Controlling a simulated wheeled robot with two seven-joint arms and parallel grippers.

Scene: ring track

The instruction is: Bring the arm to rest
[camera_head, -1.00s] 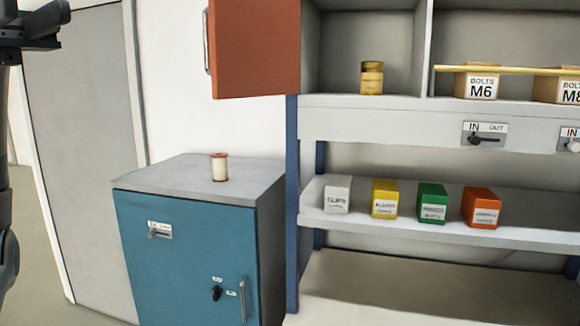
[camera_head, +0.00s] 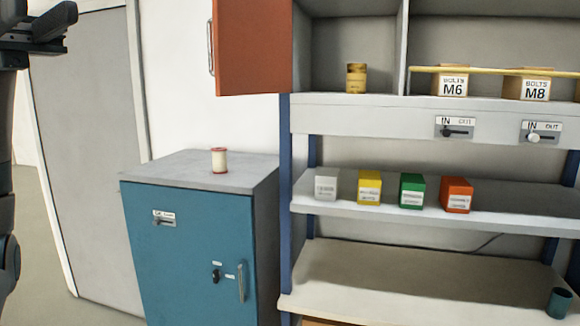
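My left gripper (camera_head: 48,24) is at the top left corner, dark, at the end of my raised dark arm along the left edge. Nothing is seen in it, and its fingers overlap so that their opening is unclear. It is in front of the grey door and apart from the furniture. My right arm and gripper are not in view.
A blue cabinet (camera_head: 190,250) with a thread spool (camera_head: 219,160) on top stands left of a shelf unit (camera_head: 360,122). An orange door (camera_head: 255,45) hangs open. Several small boxes (camera_head: 411,190) line the middle shelf; a dark cup (camera_head: 559,302) stands on the lower one.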

